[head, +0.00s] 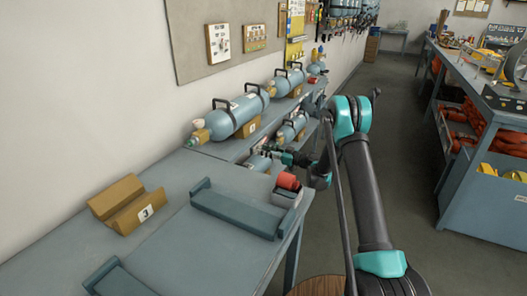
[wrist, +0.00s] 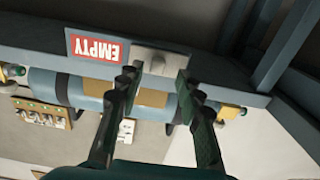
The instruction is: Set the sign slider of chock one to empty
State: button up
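In the wrist view, which appears upside down, a red sign reading EMPTY (wrist: 97,47) is on the grey shelf edge. A plain grey slider plate (wrist: 163,61) sits beside it, to the right in the picture. My gripper (wrist: 155,77) is open, its two fingertips on either side of the plate's lower part; I cannot tell whether they touch it. A blue cylinder (wrist: 45,82) rests behind on a tan chock (wrist: 152,98); no chock number is readable there. In the head view my gripper (head: 270,154) is beside the cylinder shelves, with the sign hidden.
In the head view, a tan chock marked 3 (head: 145,213) stands empty on the near bench. A grey cradle (head: 238,208) and a red-topped box (head: 287,189) are close to my arm. Blue cylinders (head: 235,116) line the wall shelf. The aisle floor (head: 405,130) on the right is clear.

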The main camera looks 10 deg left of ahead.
jog(key=v, duration=1)
jog(key=shift+s+d, duration=0.2)
jog(key=shift+d, duration=0.15)
jog(key=shift+r, duration=0.1)
jog(key=s+d+r+m+h, duration=0.6)
jog(key=s+r+m+h, duration=0.15)
jog(key=s, duration=0.25)
jog(key=s+d+r+m+h, duration=0.2)
jog(key=s+d+m+h, duration=0.55)
jog(key=s+d, duration=1.05)
jog(key=s+f+g+h, duration=0.1)
jog(key=s+f, duration=0.2)
jog(key=s, duration=0.4)
jog(key=s+a+f+n+g+h, duration=0.1)
jog(key=s+f, duration=0.2)
jog(key=s, duration=0.5)
jog(key=shift+f, duration=0.4)
jog(key=shift+a, duration=0.15)
